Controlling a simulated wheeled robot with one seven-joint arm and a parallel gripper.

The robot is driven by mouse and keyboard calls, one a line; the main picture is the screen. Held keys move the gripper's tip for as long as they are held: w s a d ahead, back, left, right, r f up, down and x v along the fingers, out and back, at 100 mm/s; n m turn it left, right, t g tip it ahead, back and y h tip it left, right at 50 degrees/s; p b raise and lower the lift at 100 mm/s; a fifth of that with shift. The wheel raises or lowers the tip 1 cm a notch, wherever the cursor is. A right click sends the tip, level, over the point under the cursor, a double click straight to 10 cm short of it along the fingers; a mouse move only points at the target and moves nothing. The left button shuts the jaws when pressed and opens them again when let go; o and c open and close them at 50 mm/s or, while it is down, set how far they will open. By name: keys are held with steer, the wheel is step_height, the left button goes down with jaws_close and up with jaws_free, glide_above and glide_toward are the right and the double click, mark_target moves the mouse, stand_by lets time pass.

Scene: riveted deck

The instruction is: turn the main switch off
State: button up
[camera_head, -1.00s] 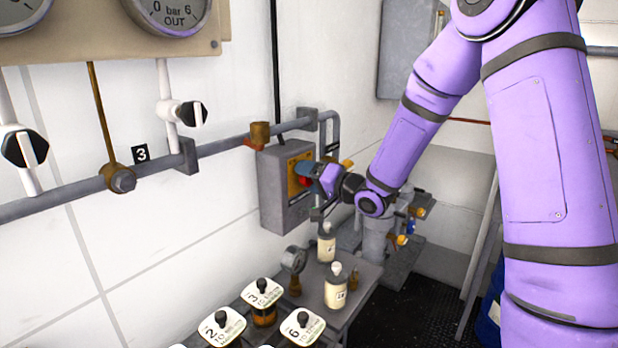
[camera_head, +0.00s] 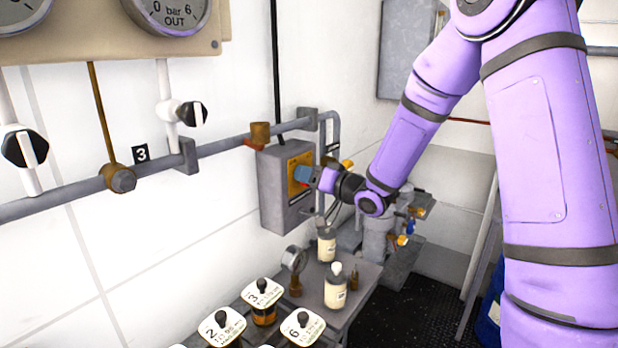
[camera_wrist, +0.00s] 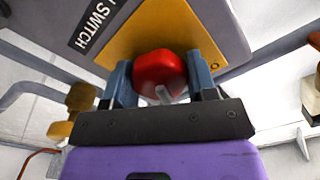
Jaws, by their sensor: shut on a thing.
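The main switch is a grey box (camera_head: 270,196) on the white wall with a yellow plate (camera_head: 292,187) and a red knob on the plate. The red knob (camera_wrist: 158,66) is clear in the wrist view, with a pale mark on its lower part. My gripper (camera_head: 303,174) is at the plate in the head view. In the wrist view its two blue-grey fingers (camera_wrist: 158,74) stand on either side of the knob and are shut on it. The yellow plate and the SWITCH label (camera_wrist: 96,22) look tilted relative to my gripper. In the head view my gripper mostly hides the knob.
A grey pipe (camera_head: 220,146) with valves runs along the wall left of the box. Below are capped bottles (camera_head: 327,245), a small gauge (camera_head: 293,260) and several labelled jars (camera_head: 263,292) on a bench. More pipework stands to the right.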

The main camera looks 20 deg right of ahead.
steer(key=n, duration=0.6)
steer(key=shift+n, duration=0.3)
steer(key=n, duration=0.6)
steer(key=shift+n, duration=0.4)
steer(key=o, duration=0.9)
steer(key=shift+o, duration=0.2)
steer(key=shift+s, duration=0.1)
steer(key=v, duration=1)
steer(key=shift+s+d, duration=0.15)
steer(key=shift+s, duration=0.15)
